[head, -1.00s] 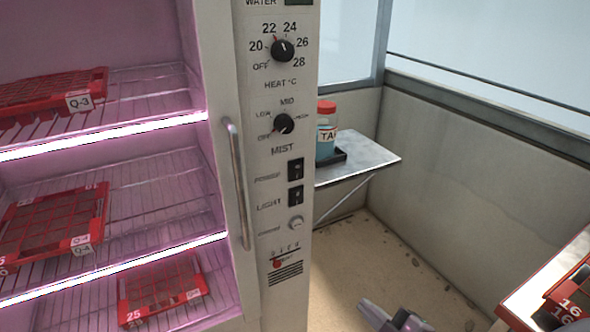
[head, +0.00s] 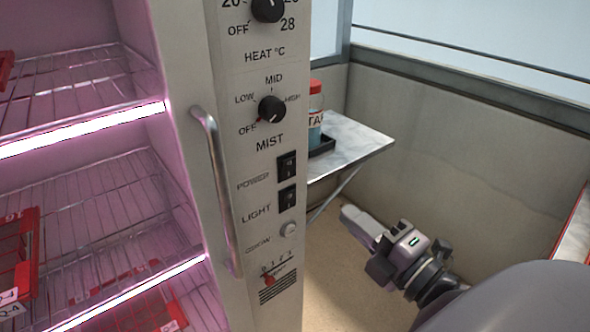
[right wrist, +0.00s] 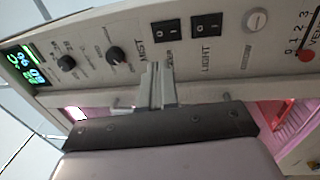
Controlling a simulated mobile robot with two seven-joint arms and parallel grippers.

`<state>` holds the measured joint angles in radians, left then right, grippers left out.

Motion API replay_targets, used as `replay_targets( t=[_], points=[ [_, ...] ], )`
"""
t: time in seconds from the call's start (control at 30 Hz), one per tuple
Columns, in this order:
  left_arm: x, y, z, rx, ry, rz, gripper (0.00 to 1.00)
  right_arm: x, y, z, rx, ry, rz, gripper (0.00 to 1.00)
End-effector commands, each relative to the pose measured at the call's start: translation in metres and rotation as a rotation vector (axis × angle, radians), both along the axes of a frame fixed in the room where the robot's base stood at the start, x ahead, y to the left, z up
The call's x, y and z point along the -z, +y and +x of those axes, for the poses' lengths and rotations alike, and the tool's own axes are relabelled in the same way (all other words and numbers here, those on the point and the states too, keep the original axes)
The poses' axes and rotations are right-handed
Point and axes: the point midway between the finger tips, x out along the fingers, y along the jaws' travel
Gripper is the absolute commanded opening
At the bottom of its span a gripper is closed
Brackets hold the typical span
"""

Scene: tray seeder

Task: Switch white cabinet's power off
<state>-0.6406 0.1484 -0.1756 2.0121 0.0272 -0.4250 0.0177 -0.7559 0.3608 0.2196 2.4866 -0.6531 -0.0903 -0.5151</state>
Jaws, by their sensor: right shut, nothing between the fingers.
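The white cabinet (head: 231,250) stands at the left with its control panel facing me. Its black POWER rocker switch (head: 287,165) is above the LIGHT switch (head: 287,197). The POWER switch also shows in the right wrist view (right wrist: 165,33), beyond the fingertips; which side is pressed in is too small to tell. My right gripper (head: 352,216) is shut and empty, to the right of the panel and lower than the switch. In the right wrist view its closed fingers (right wrist: 155,72) point toward the panel, apparently without touching the switch. My left gripper is not in view.
The metal door handle (head: 216,190) stands out left of the switches. The MIST knob (head: 271,109) is above, and a round button (head: 288,229) and red vent slider (head: 269,280) are below. A metal shelf (head: 365,140) with a red-capped bottle (head: 315,120) is behind.

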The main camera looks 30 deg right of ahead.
Motion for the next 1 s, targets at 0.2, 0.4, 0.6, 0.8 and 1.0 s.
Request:
replay_targets(
  t=[0.2, 0.4, 0.6, 0.8, 1.0],
  points=[
    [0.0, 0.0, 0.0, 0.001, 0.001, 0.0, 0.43, 0.0, 0.0, 0.0, 0.0, 0.001, 0.002, 0.0],
    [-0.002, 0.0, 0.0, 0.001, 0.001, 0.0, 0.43, -0.002, 0.001, 0.007, -0.002, -0.001, 0.003, 0.0],
    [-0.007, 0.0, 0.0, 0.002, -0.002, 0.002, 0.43, -0.006, 0.002, 0.027, -0.002, -0.002, 0.001, 0.0],
    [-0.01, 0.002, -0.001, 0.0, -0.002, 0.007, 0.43, -0.009, 0.004, 0.052, -0.002, -0.002, 0.001, 0.0],
    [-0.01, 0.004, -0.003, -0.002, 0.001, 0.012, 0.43, -0.012, 0.006, 0.076, -0.001, -0.002, 0.002, 0.0]
  ],
)
